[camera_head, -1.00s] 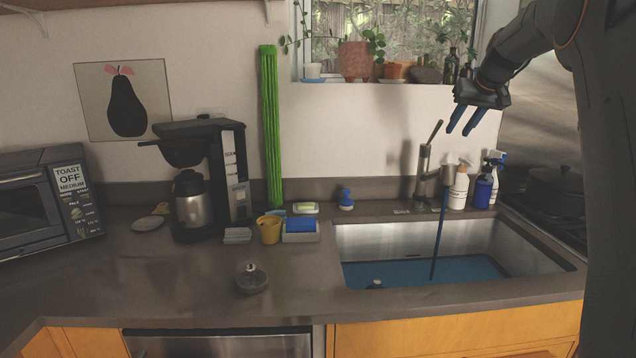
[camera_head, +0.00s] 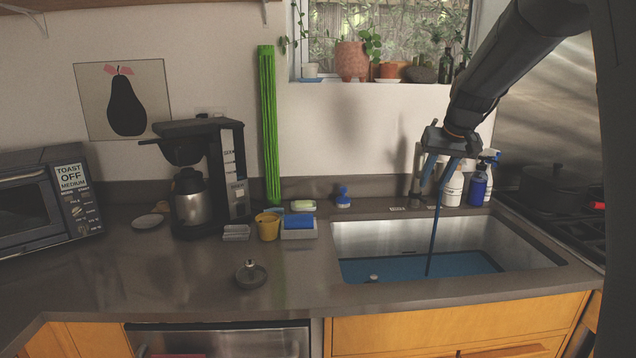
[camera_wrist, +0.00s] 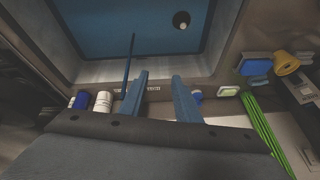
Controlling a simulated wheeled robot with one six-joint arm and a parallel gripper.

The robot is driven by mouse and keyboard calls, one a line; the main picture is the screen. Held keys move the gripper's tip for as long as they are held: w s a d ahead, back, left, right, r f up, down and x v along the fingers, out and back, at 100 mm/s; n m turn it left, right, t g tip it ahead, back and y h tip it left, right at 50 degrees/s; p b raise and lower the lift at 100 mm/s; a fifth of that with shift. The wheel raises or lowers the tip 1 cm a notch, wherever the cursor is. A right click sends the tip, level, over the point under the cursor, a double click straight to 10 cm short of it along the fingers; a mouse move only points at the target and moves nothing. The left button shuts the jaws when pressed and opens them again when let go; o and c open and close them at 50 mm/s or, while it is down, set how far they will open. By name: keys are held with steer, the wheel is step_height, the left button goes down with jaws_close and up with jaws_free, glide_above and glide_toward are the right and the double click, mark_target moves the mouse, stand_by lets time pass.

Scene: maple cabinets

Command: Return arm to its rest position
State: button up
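My gripper (camera_head: 433,186) is at the right, in front of the faucet at the back edge of the sink, pointing down. In the wrist view its two blue fingers (camera_wrist: 160,76) are apart with nothing between them, so it is open and empty. My arm reaches down to it from the upper right.
Spray and soap bottles (camera_head: 478,184) stand close behind and right of my gripper. A stove with a dark pot (camera_head: 556,185) is at the right. Window-sill plants (camera_head: 352,60) are above. The coffee maker (camera_head: 213,170) and yellow cup (camera_head: 268,226) stand left; the front counter is mostly clear.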

steer(key=s+a+f+g, duration=0.1)
steer(key=s+a+f, duration=0.2)
steer(key=s+f, duration=0.3)
steer(key=s+a+f+n+g, duration=0.1)
steer(key=s+a+f, duration=0.3)
steer(key=s, duration=1.3)
steer(key=s+a+f+g, duration=0.2)
steer(key=s+a+f, duration=0.2)
steer(key=s+f, duration=0.4)
steer(key=s, duration=0.4)
steer(key=shift+s+f+h, duration=0.25)
steer(key=shift+f+h, duration=0.05)
steer(key=shift+c, duration=0.2)
